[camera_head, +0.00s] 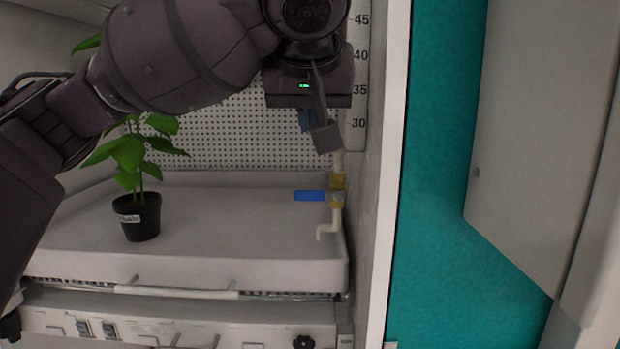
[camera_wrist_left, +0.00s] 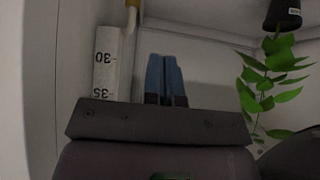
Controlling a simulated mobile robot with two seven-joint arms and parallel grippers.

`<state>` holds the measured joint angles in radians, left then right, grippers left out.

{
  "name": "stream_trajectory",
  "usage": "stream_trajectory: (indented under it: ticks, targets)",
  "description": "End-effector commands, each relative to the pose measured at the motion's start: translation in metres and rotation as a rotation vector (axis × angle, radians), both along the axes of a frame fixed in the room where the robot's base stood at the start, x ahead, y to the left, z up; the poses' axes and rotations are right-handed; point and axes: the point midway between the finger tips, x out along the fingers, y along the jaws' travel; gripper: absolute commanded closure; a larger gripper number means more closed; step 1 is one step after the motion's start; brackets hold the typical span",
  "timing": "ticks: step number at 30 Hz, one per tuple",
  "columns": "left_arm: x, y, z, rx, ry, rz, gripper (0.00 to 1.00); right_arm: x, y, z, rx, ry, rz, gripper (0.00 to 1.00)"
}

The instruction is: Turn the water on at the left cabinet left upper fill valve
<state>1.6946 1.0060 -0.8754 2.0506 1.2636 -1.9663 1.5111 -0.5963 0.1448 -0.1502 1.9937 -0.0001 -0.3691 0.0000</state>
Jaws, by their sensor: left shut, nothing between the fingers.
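The fill valve (camera_head: 338,190) is a brass-coloured body on a pale vertical pipe at the right wall of the growth chamber. Its blue lever (camera_head: 310,196) points left, across the pipe, and the spout (camera_head: 327,232) bends down below it. My left gripper (camera_head: 324,138) is above the lever and apart from it, with its fingers downward. In the left wrist view its blue-grey fingers (camera_wrist_left: 165,58) are together with nothing between them. A bit of yellow fitting (camera_wrist_left: 132,4) shows at that view's top edge. My right gripper is not in view.
A potted plant (camera_head: 137,216) stands on the white tray (camera_head: 240,260), left of the valve. A numbered scale (camera_head: 359,75) runs up the right wall. A white door edge (camera_head: 392,190) is close on the right. The tray between plant and valve is clear.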

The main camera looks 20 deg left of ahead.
Motion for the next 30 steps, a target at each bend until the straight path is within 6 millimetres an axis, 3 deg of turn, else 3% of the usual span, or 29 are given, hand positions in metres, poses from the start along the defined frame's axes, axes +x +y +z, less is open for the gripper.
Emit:
stream_trajectory:
  ticks: [16, 30]
  targets:
    - [0.001, 0.002, 0.002, -0.004, -0.005, 0.014, 1.0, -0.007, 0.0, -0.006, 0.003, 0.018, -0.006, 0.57]
    - [0.051, 0.017, -0.049, -0.003, -0.003, 0.016, 1.0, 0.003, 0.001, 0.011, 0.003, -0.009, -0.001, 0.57]
